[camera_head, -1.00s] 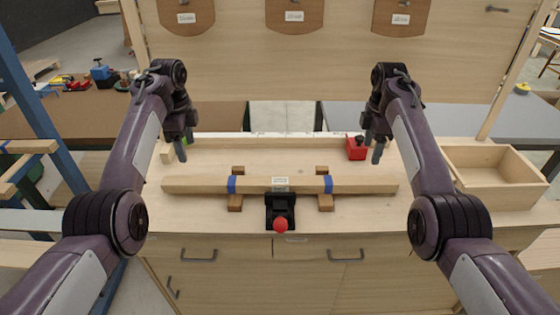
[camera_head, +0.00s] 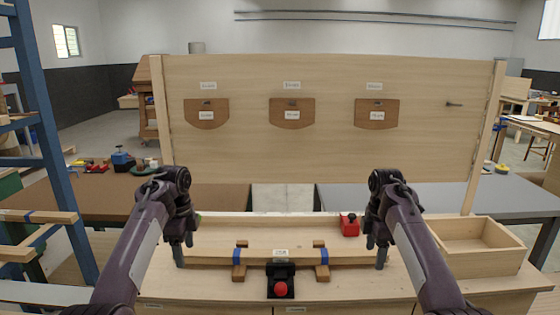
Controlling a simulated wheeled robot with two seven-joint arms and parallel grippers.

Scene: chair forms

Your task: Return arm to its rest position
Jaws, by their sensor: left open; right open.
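My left gripper (camera_head: 184,250) is open and empty, pointing down by the left end of a long wooden bar (camera_head: 300,257). My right gripper (camera_head: 376,252) is open and empty, pointing down by the bar's right end. Both hide parts of the bar's ends. I cannot tell whether either touches it. The bar has two blue bands and a white label, and it lies across two small wooden blocks on the workbench (camera_head: 345,287).
A black clamp with a red knob (camera_head: 281,289) sits at the bar's front middle. A red block (camera_head: 349,225) stands behind the bar. An open wooden box (camera_head: 478,262) is at the right. A panel (camera_head: 330,160) with three brown plates rises behind the bench.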

